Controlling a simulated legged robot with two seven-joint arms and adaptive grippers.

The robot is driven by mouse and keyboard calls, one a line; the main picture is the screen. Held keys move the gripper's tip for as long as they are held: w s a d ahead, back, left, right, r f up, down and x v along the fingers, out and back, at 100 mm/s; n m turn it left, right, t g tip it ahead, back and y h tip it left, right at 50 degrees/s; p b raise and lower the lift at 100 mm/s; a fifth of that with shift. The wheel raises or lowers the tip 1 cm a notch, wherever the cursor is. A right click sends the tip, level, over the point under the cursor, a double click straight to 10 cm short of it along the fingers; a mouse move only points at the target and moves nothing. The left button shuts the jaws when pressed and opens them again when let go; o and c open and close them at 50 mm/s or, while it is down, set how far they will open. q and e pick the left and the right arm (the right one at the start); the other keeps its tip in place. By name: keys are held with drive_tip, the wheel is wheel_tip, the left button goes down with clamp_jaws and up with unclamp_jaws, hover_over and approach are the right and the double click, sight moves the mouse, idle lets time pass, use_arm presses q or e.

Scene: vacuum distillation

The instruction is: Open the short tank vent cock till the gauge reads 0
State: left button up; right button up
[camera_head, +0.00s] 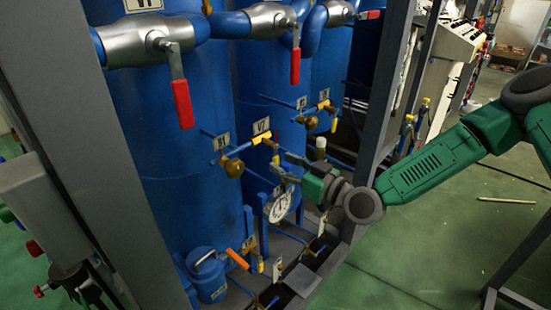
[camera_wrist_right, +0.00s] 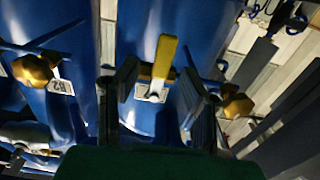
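My right gripper (camera_head: 281,168) is in front of the blue tanks, just below and right of a yellow-handled cock (camera_head: 262,138) with a tag that seems to read V7. In the right wrist view the gripper (camera_wrist_right: 158,105) is open, its two dark fingers either side of a yellow lever (camera_wrist_right: 164,57). Contact cannot be told. I cannot tell for certain which cock is the short tank's vent. A round white gauge (camera_head: 281,207) sits below the gripper; its reading is too small to make out. My left gripper is not in view.
Another yellow-handled cock (camera_head: 323,106) is on the tank behind. Red-handled valves (camera_head: 182,103) hang from the pipes above. A grey frame post (camera_head: 95,150) stands at left. An orange-handled valve (camera_head: 237,259) is low down. Green floor (camera_head: 440,240) is open at right.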

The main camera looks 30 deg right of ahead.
drive_tip(key=shift+x, duration=1.45)
clamp_jaws()
